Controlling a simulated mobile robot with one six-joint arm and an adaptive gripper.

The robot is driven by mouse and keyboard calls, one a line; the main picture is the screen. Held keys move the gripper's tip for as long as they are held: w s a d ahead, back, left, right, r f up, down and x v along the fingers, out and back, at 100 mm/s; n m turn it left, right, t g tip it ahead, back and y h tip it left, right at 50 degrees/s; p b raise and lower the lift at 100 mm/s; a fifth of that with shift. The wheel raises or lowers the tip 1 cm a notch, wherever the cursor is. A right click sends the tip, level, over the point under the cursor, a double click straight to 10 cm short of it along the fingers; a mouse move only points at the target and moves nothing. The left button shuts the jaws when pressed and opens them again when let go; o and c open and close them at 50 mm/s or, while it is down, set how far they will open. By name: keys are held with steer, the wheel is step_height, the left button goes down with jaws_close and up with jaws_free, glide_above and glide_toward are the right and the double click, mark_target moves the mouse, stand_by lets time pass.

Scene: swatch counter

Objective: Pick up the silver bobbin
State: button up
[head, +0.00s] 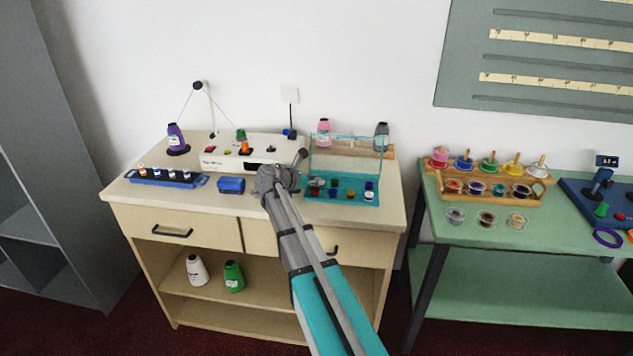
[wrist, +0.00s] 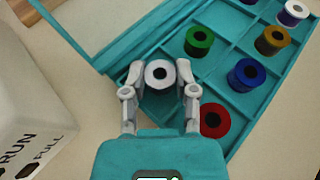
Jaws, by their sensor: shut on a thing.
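The silver bobbin (wrist: 159,74), pale with a dark centre hole, stands upright between the two fingertips of my gripper (wrist: 159,80) in the wrist view. The fingers are shut on its sides. It is over a corner compartment of the teal bobbin case (wrist: 265,112); I cannot tell whether it still touches the case floor. The case also shows in the head view (head: 340,201), open on the cream counter.
Other compartments hold green (wrist: 199,41), red (wrist: 214,120), blue (wrist: 246,75) and yellow (wrist: 272,40) bobbins close by. The white machine (wrist: 30,125) is to the left.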

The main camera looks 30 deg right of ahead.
steer(key=shift+r, duration=0.25)
steer(key=shift+r+p, duration=0.75)
steer(key=shift+p, duration=0.2)
steer(key=s+d+r+p, duration=0.2)
steer(key=s+r+p, duration=0.9)
steer(key=s, duration=0.3)
steer(key=shift+d, duration=0.15)
